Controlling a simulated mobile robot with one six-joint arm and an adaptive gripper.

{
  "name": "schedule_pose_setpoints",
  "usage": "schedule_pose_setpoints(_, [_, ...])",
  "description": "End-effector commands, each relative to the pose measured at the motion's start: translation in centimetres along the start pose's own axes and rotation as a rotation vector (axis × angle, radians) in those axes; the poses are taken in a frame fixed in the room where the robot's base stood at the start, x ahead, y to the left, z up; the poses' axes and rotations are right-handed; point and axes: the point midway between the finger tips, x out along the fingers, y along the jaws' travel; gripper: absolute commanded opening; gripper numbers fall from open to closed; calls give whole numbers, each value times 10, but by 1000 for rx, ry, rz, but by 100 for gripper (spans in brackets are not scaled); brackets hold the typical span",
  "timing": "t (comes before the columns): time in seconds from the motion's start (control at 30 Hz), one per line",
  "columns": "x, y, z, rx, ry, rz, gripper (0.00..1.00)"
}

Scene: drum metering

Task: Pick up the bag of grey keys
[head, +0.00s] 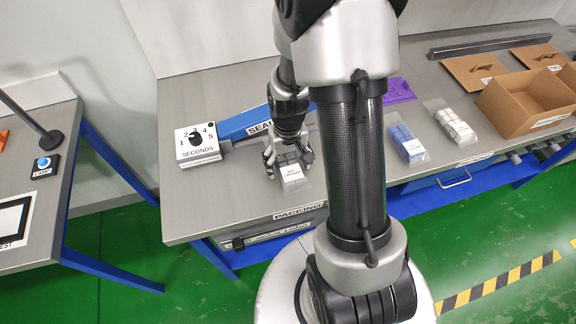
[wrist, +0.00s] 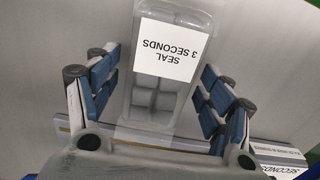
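The bag of grey keys (wrist: 157,98) is a clear bag with several grey blocks inside and a white label reading "SEAL 3 SECONDS". In the wrist view it lies between the two fingers of my gripper (wrist: 158,100), with a gap visible on both sides. In the head view the bag (head: 291,175) lies on the bench near its front edge, and my gripper (head: 287,160) is right over it, pointing down. The fingers are open. Part of the bag is hidden by my gripper in the head view.
A blue sealer (head: 240,125) and a white seconds dial box (head: 197,145) stand left of my gripper. A bag of blue keys (head: 406,143), a bag of white keys (head: 450,122) and an open cardboard box (head: 527,100) are to the right. The bench front left is clear.

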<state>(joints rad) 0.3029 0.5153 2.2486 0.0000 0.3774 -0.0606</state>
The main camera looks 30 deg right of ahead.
Motion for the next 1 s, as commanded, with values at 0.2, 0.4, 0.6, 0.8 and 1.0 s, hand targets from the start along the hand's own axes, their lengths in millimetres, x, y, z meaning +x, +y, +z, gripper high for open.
schedule_pose_setpoints(0.2, [0, 0, 0, 0, 0, 0, 56])
schedule_pose_setpoints(0.4, [0, 0, 0, 0, 0, 0, 42])
schedule_pose_setpoints(0.6, [0, 0, 0, 0, 0, 0, 29])
schedule_pose_setpoints(0.8, [0, 0, 0, 0, 0, 0, 29])
schedule_pose_setpoints(1.0, [-9, 0, 0, 0, 1, 0, 29])
